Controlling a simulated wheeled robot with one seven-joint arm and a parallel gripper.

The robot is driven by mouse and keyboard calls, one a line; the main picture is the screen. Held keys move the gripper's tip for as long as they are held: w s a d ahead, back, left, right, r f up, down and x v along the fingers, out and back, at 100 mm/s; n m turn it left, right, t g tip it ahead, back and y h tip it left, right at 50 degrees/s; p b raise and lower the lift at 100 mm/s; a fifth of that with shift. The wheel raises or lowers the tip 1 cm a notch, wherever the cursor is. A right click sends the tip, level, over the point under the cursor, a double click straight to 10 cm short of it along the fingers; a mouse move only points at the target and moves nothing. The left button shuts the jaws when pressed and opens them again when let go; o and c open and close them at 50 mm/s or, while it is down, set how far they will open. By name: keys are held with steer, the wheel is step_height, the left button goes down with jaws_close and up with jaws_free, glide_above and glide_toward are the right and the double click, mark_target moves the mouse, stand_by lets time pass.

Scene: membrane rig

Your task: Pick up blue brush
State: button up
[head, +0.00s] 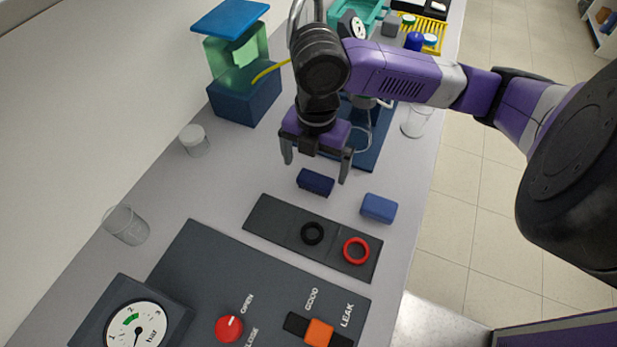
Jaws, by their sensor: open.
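My gripper (317,169) points down over the bench, its two fingers spread apart with nothing held. A dark navy block (315,182) lies on the bench below and between the fingertips, in line with the gap. A lighter blue block (378,208) lies to its right, outside the fingers. Both are small and rounded, and I cannot tell from their shape which one is the brush. No bristles show on either. Whether the fingertips reach down beside the navy block is unclear.
A dark strip (270,217) with a black ring (312,233) and a red ring (356,250) lies just in front. Behind are a blue-green apparatus (243,100) and a blue base plate (378,150). The bench's right edge is near the lighter block.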

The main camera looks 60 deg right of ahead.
mark_target(316, 179)
steer(key=shift+s+f+p, duration=0.1)
steer(key=shift+f+p, duration=0.45)
steer(key=shift+f, duration=2.5)
steer(key=c, duration=1.5)
